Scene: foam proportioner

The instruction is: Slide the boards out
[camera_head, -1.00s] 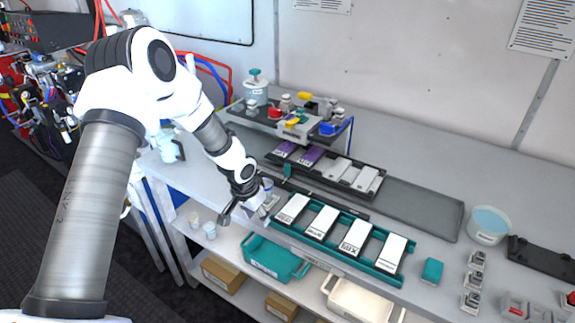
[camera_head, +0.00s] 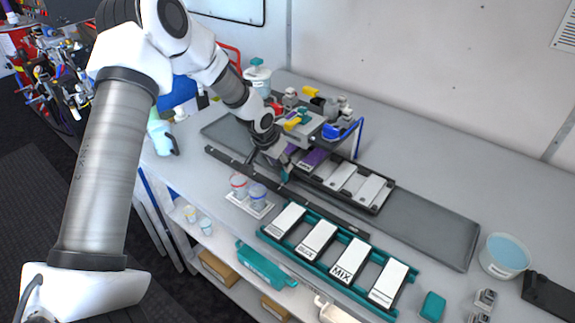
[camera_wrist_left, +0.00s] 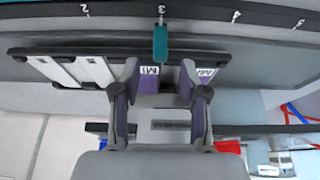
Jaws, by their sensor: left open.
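A black rack (camera_head: 376,206) on a long grey tray (camera_head: 440,222) holds purple boards at its left end and several pale grey boards (camera_head: 342,177) to the right. One purple board (camera_head: 315,157) shows beside my left gripper (camera_head: 285,170). In the left wrist view, my open left gripper (camera_wrist_left: 160,90) has its fingers on either side of a purple board (camera_wrist_left: 149,80) with a white label; I cannot tell whether they touch it. Another labelled purple board (camera_wrist_left: 206,77) is just to the right. A teal marker (camera_wrist_left: 160,43) stands at number 3 on a black numbered strip (camera_wrist_left: 230,12). My right gripper is out of view.
A teal rack (camera_head: 345,282) with several white-topped blocks stands in front, near two cups (camera_head: 248,188) on a white holder. A raised stand (camera_head: 335,130) with fittings rises close behind the gripper. The tray's right part is bare. A blue-topped tub (camera_head: 505,255) stands at right.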

